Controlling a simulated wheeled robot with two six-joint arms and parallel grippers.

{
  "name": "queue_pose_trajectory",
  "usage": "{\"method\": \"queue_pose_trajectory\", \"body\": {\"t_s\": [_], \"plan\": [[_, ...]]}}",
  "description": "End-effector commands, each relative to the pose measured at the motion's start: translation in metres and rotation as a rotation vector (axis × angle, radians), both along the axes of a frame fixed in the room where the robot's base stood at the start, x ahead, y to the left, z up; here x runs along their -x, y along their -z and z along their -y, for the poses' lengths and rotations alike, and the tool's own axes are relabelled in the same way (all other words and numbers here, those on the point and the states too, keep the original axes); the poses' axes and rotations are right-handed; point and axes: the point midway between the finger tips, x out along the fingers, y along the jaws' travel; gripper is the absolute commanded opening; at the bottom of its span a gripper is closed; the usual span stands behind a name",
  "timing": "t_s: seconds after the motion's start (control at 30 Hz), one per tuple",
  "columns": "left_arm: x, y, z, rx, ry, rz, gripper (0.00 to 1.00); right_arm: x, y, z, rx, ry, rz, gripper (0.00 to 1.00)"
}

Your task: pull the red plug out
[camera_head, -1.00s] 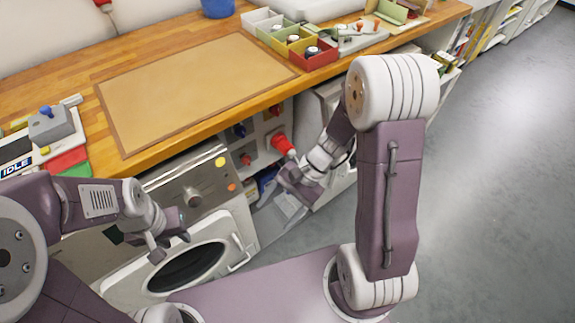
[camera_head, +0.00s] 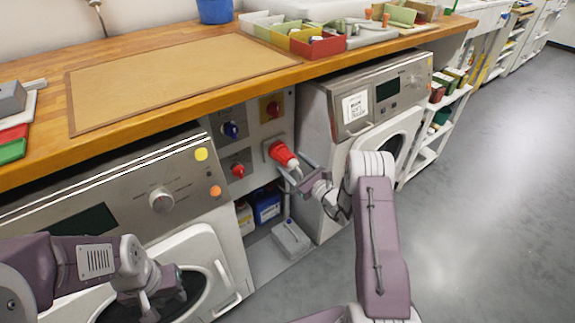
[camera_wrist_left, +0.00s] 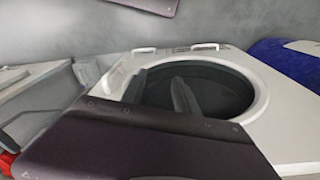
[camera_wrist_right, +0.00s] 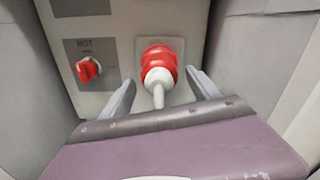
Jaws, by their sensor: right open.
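The red plug (camera_head: 283,154) sits in a socket on the grey panel between the two machines, with a pale collar and cable toward me. In the right wrist view the red plug (camera_wrist_right: 159,60) is straight ahead. My right gripper (camera_head: 302,172) is open in front of it, its fingers (camera_wrist_right: 163,90) on either side of the collar and cable; I cannot tell whether they touch. My left gripper (camera_head: 160,298) is in front of the left machine's round door. In the left wrist view its fingers (camera_wrist_left: 158,90) are apart and empty.
A red rotary switch (camera_head: 238,170) marked HOT is left of the plug, with a blue knob (camera_head: 231,130) above. The worktop edge (camera_head: 200,110) overhangs the panel. The right machine (camera_head: 345,125) stands close beside my right gripper. Bottles and a grey box (camera_head: 291,238) are below.

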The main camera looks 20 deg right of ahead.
Motion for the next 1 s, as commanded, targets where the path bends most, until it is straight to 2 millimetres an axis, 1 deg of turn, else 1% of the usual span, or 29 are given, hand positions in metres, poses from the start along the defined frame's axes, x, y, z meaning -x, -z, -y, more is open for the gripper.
{"method": "queue_pose_trajectory", "body": {"t_s": [0.03, 0.1, 0.2, 0.3, 0.5, 0.53, 0.57, 0.6, 0.67, 0.7, 0.77, 0.8, 0.93, 1.0], "plan": [[0.0, 0.009, 0.0, 0.0, 0.0, 0.0, 0.36, -0.009, 0.004, -0.004, 0.001, -0.002, 0.003, 0.71], [0.0, 0.013, 0.0, 0.0, 0.0, 0.0, 0.36, -0.02, 0.003, -0.008, 0.001, -0.003, 0.003, 0.71], [0.0, 0.016, 0.0, 0.0, 0.0, 0.0, 0.36, -0.03, 0.002, -0.011, 0.0, 0.0, 0.002, 0.71], [0.0, 0.016, 0.0, 0.0, 0.0, 0.0, 0.36, -0.034, 0.0, -0.013, -0.001, 0.0, 0.0, 0.71], [0.0, 0.015, 0.0, 0.0, 0.0, 0.0, 0.36, -0.035, 0.0, -0.013, -0.002, 0.0, -0.002, 0.71], [0.0, 0.015, 0.0, 0.0, 0.0, 0.0, 0.36, -0.034, 0.0, -0.013, -0.002, 0.0, -0.002, 0.66], [0.0, 0.015, 0.0, 0.0, 0.0, 0.0, 0.36, -0.034, 0.0, -0.013, -0.002, 0.0, -0.002, 0.58], [0.0, 0.015, 0.0, 0.0, 0.0, 0.0, 0.36, -0.034, 0.0, -0.013, -0.001, 0.0, -0.001, 0.46], [0.0, 0.015, 0.0, 0.0, 0.0, 0.0, 0.36, -0.034, 0.0, -0.013, -0.001, 0.0, -0.001, 0.3], [0.0, 0.015, 0.0, 0.0, 0.0, 0.0, 0.36, -0.034, 0.0, -0.013, -0.001, 0.0, -0.001, 0.19], [0.0, 0.015, 0.0, 0.0, 0.0, 0.0, 0.36, -0.034, 0.0, -0.013, -0.001, 0.0, -0.001, 0.02], [0.0, 0.015, 0.0, 0.0, 0.0, 0.0, 0.36, -0.034, 0.0, -0.013, -0.001, 0.0, -0.001, 0.0], [0.0, 0.014, 0.0, 0.0, 0.0, 0.0, 0.36, -0.032, 0.0, -0.012, -0.001, 0.0, -0.003, 0.0], [0.0, 0.009, 0.0, 0.0, 0.0, 0.0, 0.36, -0.024, -0.001, -0.007, 0.001, 0.002, -0.005, 0.0]]}}
